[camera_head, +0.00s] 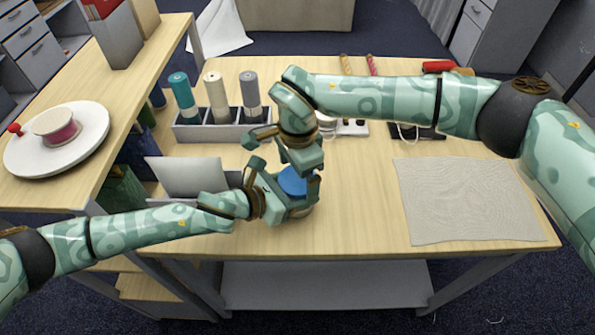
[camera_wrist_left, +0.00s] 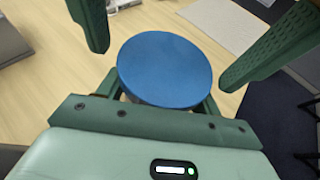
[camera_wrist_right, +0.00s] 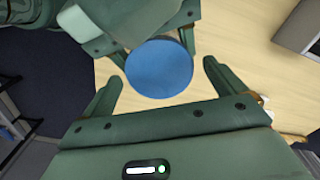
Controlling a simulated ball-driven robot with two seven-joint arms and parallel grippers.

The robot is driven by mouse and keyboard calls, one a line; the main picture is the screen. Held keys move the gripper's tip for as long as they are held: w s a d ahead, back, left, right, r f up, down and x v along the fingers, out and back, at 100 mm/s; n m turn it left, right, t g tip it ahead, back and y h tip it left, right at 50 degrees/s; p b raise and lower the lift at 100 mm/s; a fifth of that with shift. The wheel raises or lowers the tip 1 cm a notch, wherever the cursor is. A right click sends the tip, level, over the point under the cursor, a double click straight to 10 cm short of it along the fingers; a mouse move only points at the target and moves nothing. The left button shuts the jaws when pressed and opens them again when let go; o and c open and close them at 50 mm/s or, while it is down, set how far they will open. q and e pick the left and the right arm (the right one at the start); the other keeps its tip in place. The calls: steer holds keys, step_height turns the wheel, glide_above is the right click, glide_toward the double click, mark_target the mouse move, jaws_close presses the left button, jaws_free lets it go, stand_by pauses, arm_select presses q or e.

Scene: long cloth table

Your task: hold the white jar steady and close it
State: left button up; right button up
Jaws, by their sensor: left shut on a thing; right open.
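The jar's blue lid (camera_head: 292,181) shows near the table's front edge, between my two grippers. It is a flat blue disc in the left wrist view (camera_wrist_left: 165,69) and the right wrist view (camera_wrist_right: 159,68). The white jar body is almost wholly hidden under the lid and behind the fingers. The lid looks seated on top; how tightly I cannot tell. My left gripper (camera_wrist_left: 160,97) is shut around the jar below the lid. My right gripper (camera_wrist_right: 160,88) is open and empty, just above the lid, with its fingers spread to either side, apart from it.
A grey cloth mat (camera_head: 468,201) lies on the right of the table (camera_head: 365,220). A white panel (camera_head: 187,176) stands left of the jar. A side shelf holds a round white turntable (camera_head: 88,140).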

steer(key=shift+r, duration=2.05)
steer(key=shift+o, duration=0.4)
step_height(320, 180, up, 12)
arm_select(q)
steer(key=o, duration=2)
steer(key=shift+c, duration=0.2)
